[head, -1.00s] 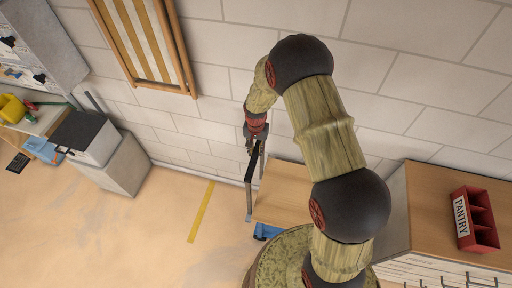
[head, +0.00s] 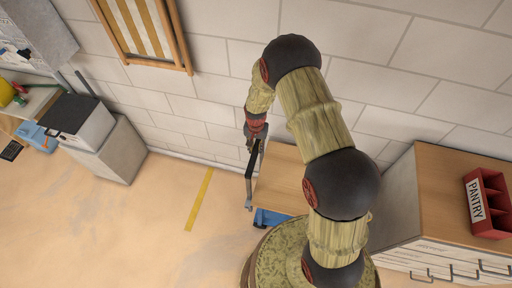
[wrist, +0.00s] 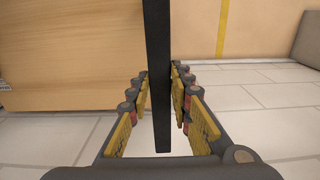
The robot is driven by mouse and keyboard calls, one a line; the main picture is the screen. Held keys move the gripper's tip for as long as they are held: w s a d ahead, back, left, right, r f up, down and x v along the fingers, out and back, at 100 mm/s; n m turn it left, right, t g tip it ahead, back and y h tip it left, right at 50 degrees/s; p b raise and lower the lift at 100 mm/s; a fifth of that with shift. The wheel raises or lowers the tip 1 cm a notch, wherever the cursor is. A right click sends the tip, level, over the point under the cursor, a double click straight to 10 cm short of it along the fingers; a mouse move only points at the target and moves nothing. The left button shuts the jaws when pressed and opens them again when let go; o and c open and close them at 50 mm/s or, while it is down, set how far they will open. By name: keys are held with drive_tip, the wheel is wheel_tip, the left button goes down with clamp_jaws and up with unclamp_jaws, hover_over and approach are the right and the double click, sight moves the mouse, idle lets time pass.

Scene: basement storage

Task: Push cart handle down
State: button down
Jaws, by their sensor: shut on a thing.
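The cart (head: 285,182) stands against the wall right of the middle in the head view, with a wooden top and blue parts below. Its dark handle (head: 249,185) is a bar frame at the cart's left end, reaching above the top and leaning slightly. My gripper (head: 255,144) is at the upper end of the handle, close to the wall. In the wrist view the handle is a black bar (wrist: 158,60) running between the two fingers of my gripper (wrist: 159,75), which is shut on it. The arm hides part of the cart.
A cabinet (head: 435,195) with a red pantry box (head: 487,203) stands right of the cart. A grey cabinet (head: 112,152) with a dark-topped box (head: 77,120) is at left. The floor around the yellow stripe (head: 199,198) is clear. A striped deck chair (head: 145,35) is at the wall.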

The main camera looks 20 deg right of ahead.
drive_tip(key=shift+s+f, duration=0.15)
drive_tip(key=shift+f, duration=0.1)
drive_tip(key=c, duration=2)
unclamp_jaws()
drive_tip(key=o, duration=0.4)
wheel_tip(320, 180, up, 12)
